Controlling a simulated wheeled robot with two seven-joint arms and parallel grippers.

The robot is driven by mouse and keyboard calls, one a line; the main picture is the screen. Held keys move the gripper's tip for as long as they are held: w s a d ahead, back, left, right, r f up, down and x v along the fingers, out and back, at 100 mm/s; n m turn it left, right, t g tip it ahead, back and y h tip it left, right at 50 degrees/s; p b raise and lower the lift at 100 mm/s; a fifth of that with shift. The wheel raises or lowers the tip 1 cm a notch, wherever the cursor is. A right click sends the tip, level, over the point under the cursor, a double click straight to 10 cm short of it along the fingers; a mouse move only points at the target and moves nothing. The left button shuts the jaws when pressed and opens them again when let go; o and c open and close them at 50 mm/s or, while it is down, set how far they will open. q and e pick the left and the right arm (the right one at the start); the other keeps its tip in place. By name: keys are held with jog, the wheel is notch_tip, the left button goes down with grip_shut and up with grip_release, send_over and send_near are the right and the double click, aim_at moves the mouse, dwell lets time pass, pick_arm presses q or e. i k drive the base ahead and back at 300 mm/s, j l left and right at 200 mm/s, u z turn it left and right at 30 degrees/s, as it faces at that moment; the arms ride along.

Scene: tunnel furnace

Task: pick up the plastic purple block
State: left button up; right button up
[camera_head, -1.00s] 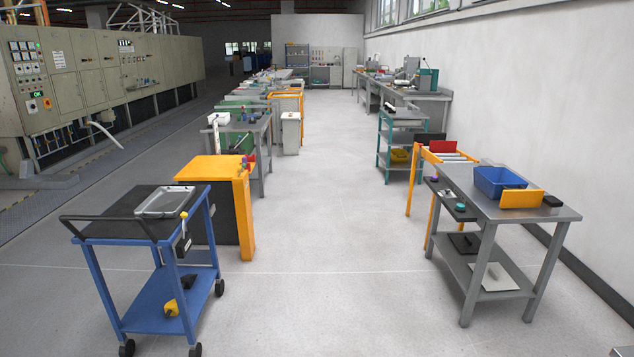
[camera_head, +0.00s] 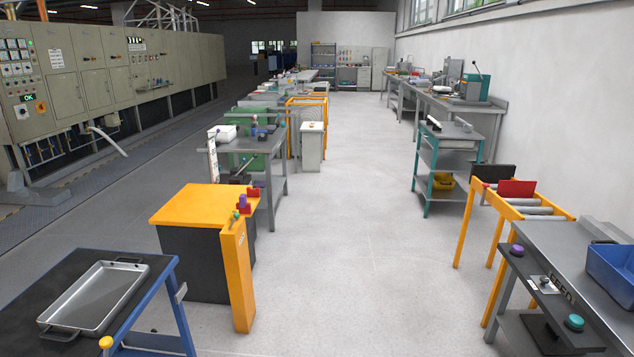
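A small purple piece (camera_head: 242,201) stands on the right edge of the orange-topped cabinet (camera_head: 190,205), beside small red and green pieces. It is too small to tell whether it is a block or a button. A second purple piece (camera_head: 517,250), round like a button, sits on the side panel of the grey table at the right. I cannot tell any purple piece for certain as a plastic block. Neither of my grippers is in view.
A blue cart with a metal tray (camera_head: 95,297) stands at the front left. A grey table with a blue bin (camera_head: 612,270) and a roller stand (camera_head: 525,205) are at the right. The aisle floor (camera_head: 345,220) between them is clear.

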aim_at(243, 199)
jog(key=i+u, duration=0.1)
jog(key=i, duration=1)
jog(key=i+l, duration=0.2)
jog(key=i, duration=0.95)
jog(key=j+u, duration=0.05)
